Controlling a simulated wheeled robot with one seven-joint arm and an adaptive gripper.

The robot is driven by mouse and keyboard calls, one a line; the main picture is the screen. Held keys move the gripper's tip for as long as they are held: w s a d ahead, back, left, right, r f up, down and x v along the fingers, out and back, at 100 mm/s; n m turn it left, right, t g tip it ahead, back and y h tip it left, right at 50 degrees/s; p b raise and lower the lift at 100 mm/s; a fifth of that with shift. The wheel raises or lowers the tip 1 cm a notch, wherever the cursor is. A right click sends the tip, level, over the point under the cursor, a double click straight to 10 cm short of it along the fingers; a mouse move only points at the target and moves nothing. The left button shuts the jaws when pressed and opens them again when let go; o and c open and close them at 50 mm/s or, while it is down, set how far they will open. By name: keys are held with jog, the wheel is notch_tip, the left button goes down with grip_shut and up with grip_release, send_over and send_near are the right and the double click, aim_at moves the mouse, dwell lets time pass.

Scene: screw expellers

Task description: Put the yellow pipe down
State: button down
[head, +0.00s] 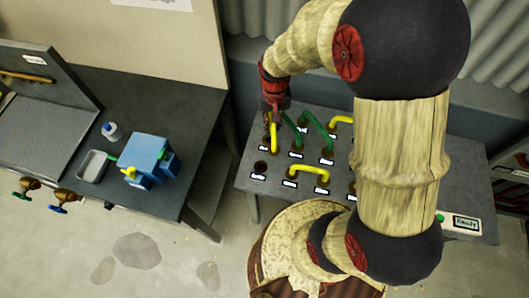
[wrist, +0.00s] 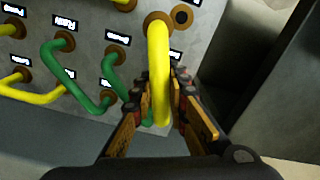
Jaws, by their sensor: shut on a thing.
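My gripper (head: 273,108) is at the left back of the grey panel table (head: 345,150). It is shut on a curved yellow pipe (head: 274,138), which also shows between the two fingers in the wrist view (wrist: 158,70). In the wrist view, one pipe end meets a brown ring socket (wrist: 150,20); I cannot tell whether it is seated or just above it. The other end is hidden near the fingers. An empty socket (wrist: 181,17) lies beside it; an empty one also shows at the panel's front left in the head view (head: 260,165).
Green pipes (head: 318,132) stand close right of the held pipe. Other yellow pipes (head: 310,170) bridge sockets on the panel. A dark workbench (head: 185,110) with a blue device (head: 148,158) stands left, across a gap. My arm hides part of the panel's right side.

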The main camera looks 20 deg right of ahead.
aim_at(276, 140)
jog(key=s+d+r+m, duration=0.1)
jog(key=s+r+m, duration=0.25)
jog(key=s, duration=1.05)
jog(key=shift+m, duration=0.25)
jog(key=w+f, duration=0.1)
jog(key=w, duration=0.1)
jog(key=w+a+f+b, duration=0.1)
jog(key=w, duration=0.2)
jog(key=w+a+f, duration=0.1)
jog(key=w+f, duration=0.1)
jog(key=w, duration=0.1)
jog(key=shift+a+f+b, duration=0.1)
jog(key=shift+a+b, duration=0.1)
jog(key=shift+b, duration=0.2)
jog(key=shift+w+a+f+b, duration=0.3)
jog(key=shift+w+f+b, duration=0.45)
jog(key=shift+f, duration=0.75)
jog(key=shift+w+a+f+b, duration=0.3)
jog(key=shift+w+f, duration=0.8)
jog(key=shift+f, duration=0.35)
jog(key=shift+w+a+f+b, duration=0.25)
jog(key=shift+w+f+b, duration=0.5)
jog(key=shift+f, duration=0.75)
jog(key=shift+w+f, duration=0.1)
jog(key=shift+f, duration=0.05)
jog(key=c, duration=1.8)
grip_release()
jog(key=shift+o, duration=0.3)
